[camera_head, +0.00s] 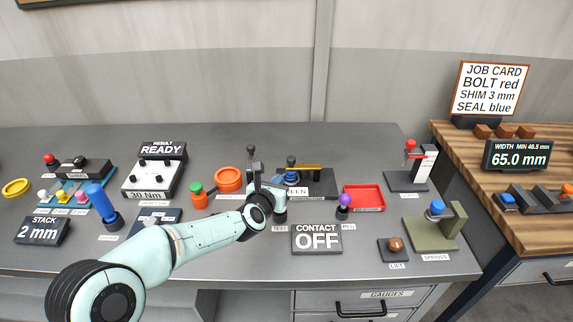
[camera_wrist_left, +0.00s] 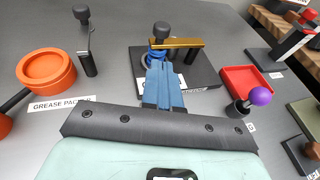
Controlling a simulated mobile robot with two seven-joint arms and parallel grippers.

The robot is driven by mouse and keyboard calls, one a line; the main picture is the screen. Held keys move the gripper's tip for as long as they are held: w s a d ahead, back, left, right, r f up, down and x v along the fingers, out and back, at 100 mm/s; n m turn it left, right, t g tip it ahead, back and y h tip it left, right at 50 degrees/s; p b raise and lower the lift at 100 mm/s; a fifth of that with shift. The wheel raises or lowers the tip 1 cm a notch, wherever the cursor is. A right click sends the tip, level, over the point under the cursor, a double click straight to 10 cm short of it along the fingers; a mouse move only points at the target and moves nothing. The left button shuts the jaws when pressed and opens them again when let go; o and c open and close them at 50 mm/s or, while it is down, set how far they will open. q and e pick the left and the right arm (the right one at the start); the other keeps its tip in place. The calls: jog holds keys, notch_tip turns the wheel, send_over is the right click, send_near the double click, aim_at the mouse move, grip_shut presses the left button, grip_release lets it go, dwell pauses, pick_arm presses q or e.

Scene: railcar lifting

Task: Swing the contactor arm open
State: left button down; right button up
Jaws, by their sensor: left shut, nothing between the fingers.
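The contactor is a black base plate (camera_head: 325,188) at the middle of the grey bench, and it also shows in the wrist view (camera_wrist_left: 205,75). A brass-coloured arm (camera_head: 308,166) lies across it, with a black knob near its left end; the arm also shows in the wrist view (camera_wrist_left: 185,43). A blue coil-like part (camera_wrist_left: 150,57) sits under the knob, partly hidden by my fingers. My left gripper (camera_head: 284,182) is shut and empty, its blue fingers (camera_wrist_left: 161,68) pointing at the knob end. I cannot tell whether they touch it. My right gripper is not in view.
A sign (camera_head: 317,239) reads CONTACT OFF. A black-knobbed lever (camera_wrist_left: 86,50) and an orange round container (camera_wrist_left: 46,70) stand left of my fingers. A red tray (camera_head: 363,198) and a purple knob (camera_head: 344,201) are to the right. Bare bench lies behind the contactor.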

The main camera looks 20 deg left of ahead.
aim_at(290, 163)
pick_arm(q)
jog(key=p+x, duration=0.1)
jog(key=x, duration=0.1)
jog(key=p+x, duration=0.1)
jog(key=x, duration=0.2)
jog(key=r+p+x, duration=0.1)
jog(key=x, duration=0.2)
jog(key=shift+w+r, duration=0.1)
jog(key=shift+w, duration=0.25)
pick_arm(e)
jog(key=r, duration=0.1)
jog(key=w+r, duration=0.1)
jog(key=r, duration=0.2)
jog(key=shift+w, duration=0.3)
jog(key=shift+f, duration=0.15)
